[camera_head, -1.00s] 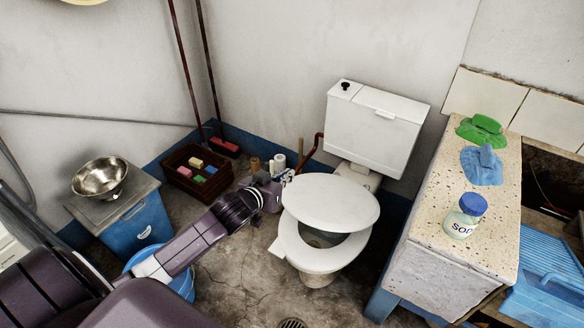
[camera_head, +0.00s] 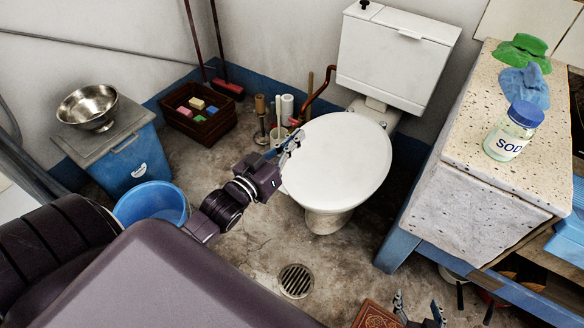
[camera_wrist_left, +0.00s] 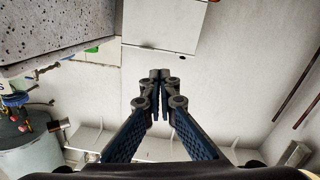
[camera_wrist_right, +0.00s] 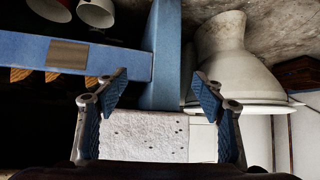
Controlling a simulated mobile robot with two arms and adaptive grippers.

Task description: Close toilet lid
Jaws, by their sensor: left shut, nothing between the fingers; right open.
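The toilet lid (camera_head: 336,160) is a white oval and lies flat over the bowl, covering the seat and opening. The white toilet base (camera_head: 328,220) shows below it, and it also shows upside down in the right wrist view (camera_wrist_right: 226,60). My left gripper (camera_head: 298,140) is shut and empty at the left edge of the lid; whether it touches the lid I cannot tell. In the left wrist view its fingertips (camera_wrist_left: 160,76) are together. My right gripper (camera_head: 420,308) is open and empty low at the front; its spread fingers show in the right wrist view (camera_wrist_right: 160,100).
A speckled stone counter (camera_head: 464,150) on a blue frame stands right of the toilet, with a soda jar (camera_head: 512,132) on it. Brushes and rolls (camera_head: 280,115) stand left of the toilet. A blue bucket (camera_head: 150,200) and a floor drain (camera_head: 296,281) are at the front left.

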